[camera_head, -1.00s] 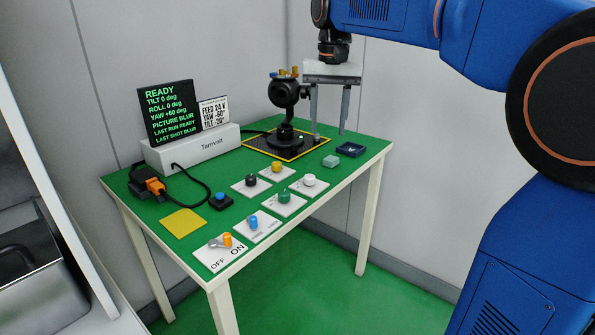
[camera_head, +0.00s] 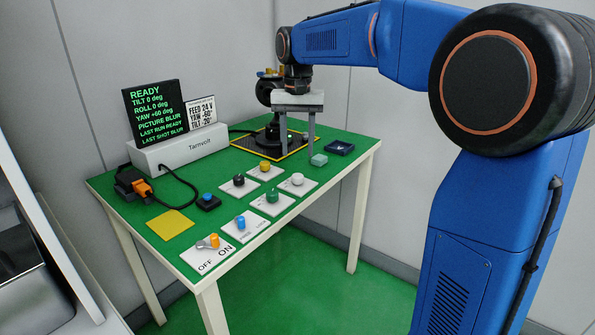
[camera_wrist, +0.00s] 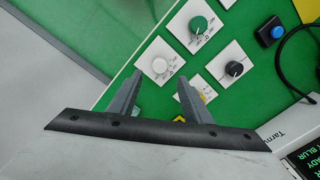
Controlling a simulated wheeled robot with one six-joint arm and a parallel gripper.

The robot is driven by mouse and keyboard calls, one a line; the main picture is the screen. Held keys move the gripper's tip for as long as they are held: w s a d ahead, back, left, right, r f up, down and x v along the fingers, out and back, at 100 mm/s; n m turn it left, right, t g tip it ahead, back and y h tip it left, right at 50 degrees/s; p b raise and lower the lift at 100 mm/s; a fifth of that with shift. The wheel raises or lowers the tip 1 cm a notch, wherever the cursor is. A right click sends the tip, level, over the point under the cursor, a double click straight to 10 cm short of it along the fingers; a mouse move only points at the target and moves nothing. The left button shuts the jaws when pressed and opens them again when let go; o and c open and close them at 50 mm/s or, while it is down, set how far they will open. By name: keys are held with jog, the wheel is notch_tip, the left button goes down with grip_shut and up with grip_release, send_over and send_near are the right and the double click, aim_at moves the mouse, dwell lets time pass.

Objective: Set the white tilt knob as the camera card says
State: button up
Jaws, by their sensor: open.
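The white knob (camera_head: 297,180) sits on its own square plate on the green table; the wrist view shows it too (camera_wrist: 160,65), with small dial marks around it. My gripper (camera_head: 297,151) is open and empty, pointing down above the table behind the knob in the head view. In the wrist view the knob shows between and just beyond the fingertips (camera_wrist: 159,77), not gripped. The white card (camera_head: 202,113) reads feed 24 V, yaw -60°, tilt -20°. The screen (camera_head: 155,110) reads ready, tilt 0, roll 0, yaw +60, picture blur. The gimbal camera (camera_head: 266,95) is partly hidden behind my gripper.
Green (camera_head: 272,196), black (camera_head: 239,180) and yellow (camera_head: 265,167) knobs stand close around. An off/on switch (camera_head: 208,242), a blue knob (camera_head: 240,222) and a blue button (camera_head: 208,198) are nearer. A pale block (camera_head: 319,160) and dark tray (camera_head: 341,147) lie right.

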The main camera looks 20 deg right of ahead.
aim_at(298, 175)
notch_tip(298, 175, down, 8)
jog(key=shift+f, duration=0.1)
dwell(0.4)
jog(key=c, duration=1.1)
